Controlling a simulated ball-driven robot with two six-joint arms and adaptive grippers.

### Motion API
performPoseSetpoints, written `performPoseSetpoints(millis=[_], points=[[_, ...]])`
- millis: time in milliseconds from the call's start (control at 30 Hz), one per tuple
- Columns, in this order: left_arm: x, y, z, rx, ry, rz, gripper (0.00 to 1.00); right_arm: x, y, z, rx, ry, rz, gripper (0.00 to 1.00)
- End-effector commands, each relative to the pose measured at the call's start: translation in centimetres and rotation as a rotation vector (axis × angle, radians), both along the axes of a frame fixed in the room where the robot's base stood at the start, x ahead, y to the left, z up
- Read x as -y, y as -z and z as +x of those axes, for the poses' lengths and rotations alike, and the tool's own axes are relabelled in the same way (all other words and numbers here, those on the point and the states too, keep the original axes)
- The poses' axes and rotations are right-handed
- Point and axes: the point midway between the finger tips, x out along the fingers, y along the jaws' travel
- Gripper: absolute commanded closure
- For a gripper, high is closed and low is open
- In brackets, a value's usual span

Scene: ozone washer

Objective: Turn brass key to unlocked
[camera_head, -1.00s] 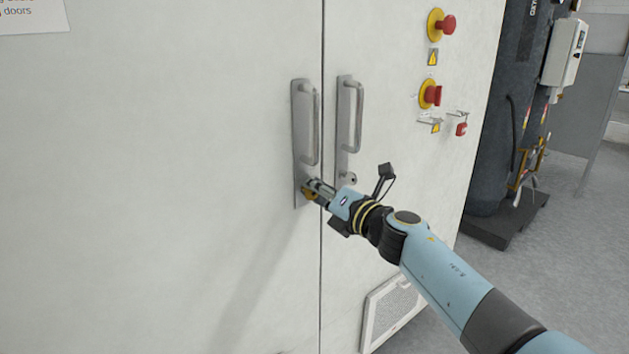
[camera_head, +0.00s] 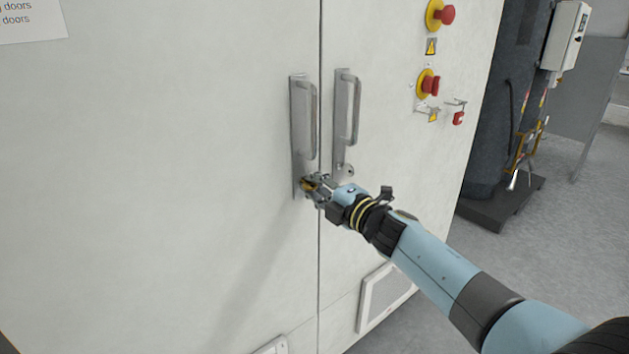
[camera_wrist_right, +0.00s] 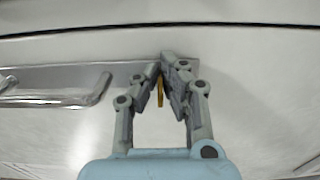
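The brass key (camera_head: 306,185) is at the lower end of the left door's handle plate (camera_head: 298,165). In the right wrist view the key (camera_wrist_right: 160,91) shows as a thin yellow-brown strip between the fingers. My right gripper (camera_head: 314,186) is at the key, its fingers closed in on both sides of it; it also shows in the right wrist view (camera_wrist_right: 163,75). The fingers partly cover the key and its lock, so its exact angle is hard to tell. My left gripper is in neither view.
A second handle (camera_head: 352,110) stands just right of the door seam, with a round lock (camera_head: 349,171) below it. Red emergency buttons (camera_head: 430,84) and a red padlock (camera_head: 458,118) are farther right.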

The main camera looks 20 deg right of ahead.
Motion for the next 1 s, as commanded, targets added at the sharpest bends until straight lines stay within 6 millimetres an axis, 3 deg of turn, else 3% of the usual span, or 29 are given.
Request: performPoseSetpoints(millis=[533, 767, 1000], points=[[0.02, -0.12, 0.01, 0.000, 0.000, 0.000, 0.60, 0.04, 0.10, -0.01, -0.010, 0.001, 0.026, 1.00], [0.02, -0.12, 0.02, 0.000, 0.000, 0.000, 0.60, 0.03, 0.09, -0.01, -0.010, 0.001, 0.025, 0.72], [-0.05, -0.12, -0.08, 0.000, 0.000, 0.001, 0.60, 0.03, 0.07, -0.06, -0.010, 0.000, 0.024, 0.72]])
